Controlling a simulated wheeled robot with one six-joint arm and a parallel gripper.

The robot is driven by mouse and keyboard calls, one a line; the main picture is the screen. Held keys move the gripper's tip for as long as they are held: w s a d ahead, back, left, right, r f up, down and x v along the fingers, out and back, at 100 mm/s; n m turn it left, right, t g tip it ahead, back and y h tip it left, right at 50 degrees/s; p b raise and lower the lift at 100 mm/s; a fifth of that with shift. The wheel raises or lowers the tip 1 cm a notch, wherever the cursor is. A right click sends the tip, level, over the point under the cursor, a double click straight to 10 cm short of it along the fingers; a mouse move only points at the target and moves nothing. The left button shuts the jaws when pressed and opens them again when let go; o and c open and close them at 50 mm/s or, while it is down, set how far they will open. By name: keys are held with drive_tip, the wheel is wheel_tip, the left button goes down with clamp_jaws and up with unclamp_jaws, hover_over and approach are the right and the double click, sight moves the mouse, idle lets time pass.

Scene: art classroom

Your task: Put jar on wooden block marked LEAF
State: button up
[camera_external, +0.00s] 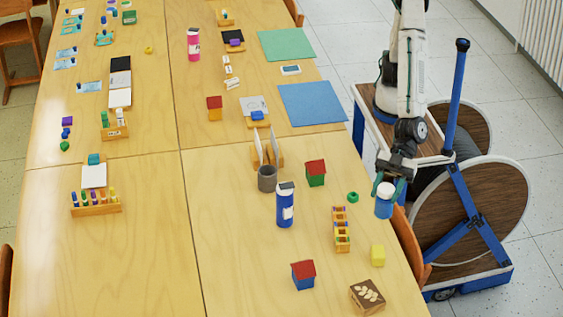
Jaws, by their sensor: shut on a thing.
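The jar (384,208) is blue with a white lid. My gripper (386,187) is shut on it near the lid and holds it upright, by the table's right edge. The jar looks raised, but its height over the table is hard to tell. The wooden block (367,296) with a pale leaf-like mark on its dark top sits near the front right of the table. Nothing stands on it. The block lies below the jar in the picture, apart from it.
A red-roofed blue house (303,274) is left of the block. A green ring (352,197), green house (315,173) and blue bottle (285,210) stand nearby. A chair (409,245) adjoins the edge.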

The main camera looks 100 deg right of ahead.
wheel_tip(320, 180, down, 12)
drive_tip(key=s+a+r, duration=0.1)
drive_tip(key=s, duration=0.2)
drive_tip(key=shift+n+y, duration=0.3)
drive_tip(key=shift+r+x, duration=0.2)
drive_tip(key=shift+x, duration=8.4)
drive_tip(key=shift+f+g, duration=0.15)
drive_tip(key=shift+g, duration=0.15)
drive_tip(key=o, duration=1.2)
